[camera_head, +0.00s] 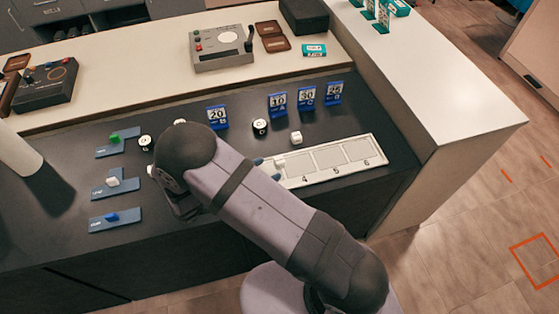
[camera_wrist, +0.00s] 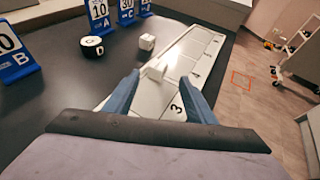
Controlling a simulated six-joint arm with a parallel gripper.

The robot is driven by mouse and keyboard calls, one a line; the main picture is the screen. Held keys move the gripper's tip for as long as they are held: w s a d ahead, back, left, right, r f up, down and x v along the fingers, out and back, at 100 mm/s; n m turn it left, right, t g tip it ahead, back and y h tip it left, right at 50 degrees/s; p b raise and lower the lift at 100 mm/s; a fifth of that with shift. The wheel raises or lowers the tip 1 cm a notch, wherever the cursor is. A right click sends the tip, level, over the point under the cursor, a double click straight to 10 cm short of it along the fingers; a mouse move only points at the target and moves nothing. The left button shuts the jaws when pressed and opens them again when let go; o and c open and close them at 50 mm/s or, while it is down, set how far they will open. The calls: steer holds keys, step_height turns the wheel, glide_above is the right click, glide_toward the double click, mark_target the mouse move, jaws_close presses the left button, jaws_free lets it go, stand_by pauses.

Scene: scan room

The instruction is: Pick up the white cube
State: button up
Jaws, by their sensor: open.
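A small white cube (camera_head: 296,138) stands on the dark counter just behind the white numbered tray (camera_head: 355,151). It also shows in the wrist view (camera_wrist: 147,42), beyond my fingertips. A second small white block (camera_wrist: 157,70) sits on the tray, ahead of and between my fingers; in the head view it is at the tray's left end (camera_head: 281,161). A third white block (camera_head: 113,182) rests on a blue holder at the left. My gripper (camera_wrist: 160,88) is open and empty over the tray's near end; my arm hides most of it in the head view (camera_head: 267,169).
Black-and-white round pieces (camera_head: 260,126) and blue number cards (camera_head: 278,104) stand behind the tray. Blue holders (camera_head: 116,220) with coloured blocks lie at left. A grey control box (camera_head: 220,58) stands on the raised white shelf. The tray's right end is clear.

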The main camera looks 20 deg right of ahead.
mark_target(278, 162)
steer(key=shift+w+d, duration=0.15)
steer(key=shift+d, duration=0.15)
steer(key=p+x, duration=0.1)
steer(key=x, duration=0.1)
steer(key=p+x, duration=0.1)
steer(key=x, duration=0.1)
steer(key=shift+w+r, duration=0.2)
steer(key=shift+r, duration=0.25)
steer(key=shift+w+d+f, duration=0.2)
steer(key=shift+d, duration=0.05)
steer(key=c, duration=1.1)
